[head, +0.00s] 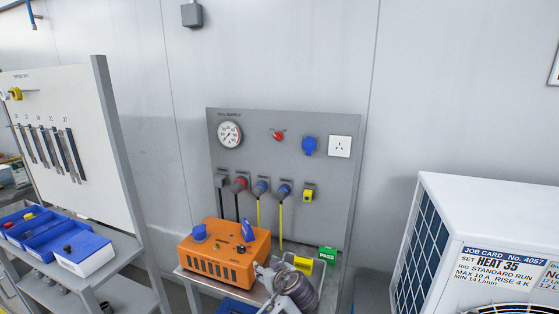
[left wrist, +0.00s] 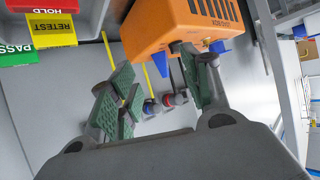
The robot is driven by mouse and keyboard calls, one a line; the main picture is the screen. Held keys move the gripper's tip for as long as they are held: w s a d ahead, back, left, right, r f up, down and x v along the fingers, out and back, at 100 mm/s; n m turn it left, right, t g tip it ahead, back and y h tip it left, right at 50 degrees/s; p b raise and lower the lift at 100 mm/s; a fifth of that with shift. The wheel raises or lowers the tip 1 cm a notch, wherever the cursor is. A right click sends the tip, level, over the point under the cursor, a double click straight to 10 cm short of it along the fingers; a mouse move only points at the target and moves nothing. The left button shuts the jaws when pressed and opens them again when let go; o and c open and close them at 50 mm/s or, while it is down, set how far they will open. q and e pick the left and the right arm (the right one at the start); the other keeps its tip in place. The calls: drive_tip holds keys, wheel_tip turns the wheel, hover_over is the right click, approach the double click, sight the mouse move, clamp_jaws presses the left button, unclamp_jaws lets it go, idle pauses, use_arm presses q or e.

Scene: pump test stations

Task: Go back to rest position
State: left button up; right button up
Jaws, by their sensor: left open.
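My left gripper (head: 282,272) is low in the middle of the head view, in front of the right end of an orange unit (head: 218,262). In the left wrist view its green-padded fingers (left wrist: 160,88) stand wide apart with nothing held between them. The orange unit (left wrist: 195,22) is just beyond the fingertips in that view; I cannot tell whether they touch. It has blue knobs on top and a slotted front, and stands on a grey bench (head: 185,274). My right gripper is in neither view.
A grey panel (head: 270,165) with a gauge, sockets and hanging cables stands behind the bench. Green PASS (head: 327,254) and yellow (head: 303,265) tags are close by the gripper. A white cooling unit (head: 480,205) stands right; a shelf with blue bins (head: 58,232) stands left.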

use_arm(q)
drive_tip(key=s+a+f+m+g+h, duration=0.1)
drive_tip(key=s+a+f+g, duration=0.1)
drive_tip(key=s+a+f, duration=0.35)
drive_tip(key=s+a+f+m+g+h, duration=0.2)
drive_tip(key=s+a, duration=0.1)
drive_tip(key=s, duration=0.6)
drive_tip(key=s+a+f+m+g+h, duration=0.1)
drive_tip(key=s+a+f+g, duration=0.1)
drive_tip(key=s+a+f, duration=0.35)
drive_tip(key=s+a+r+m+g+h, duration=0.1)
drive_tip(key=s+a+r, duration=0.1)
drive_tip(key=s, duration=0.4)
drive_tip(key=s+a+r+m+h, duration=0.1)
drive_tip(key=s+a+m, duration=0.15)
drive_tip(key=s, duration=0.45)
wheel_tip(320, 180, down, 32)
drive_tip(key=s+g, duration=0.2)
drive_tip(key=s+a+f, duration=0.2)
drive_tip(key=s+f, duration=0.8)
drive_tip(key=s, duration=0.1)
drive_tip(key=s+a+f+g, duration=0.1)
drive_tip(key=s+a+f, duration=0.1)
drive_tip(key=s+f, duration=0.8)
drive_tip(key=shift+s+f+y, duration=0.3)
drive_tip(key=shift+s, duration=0.55)
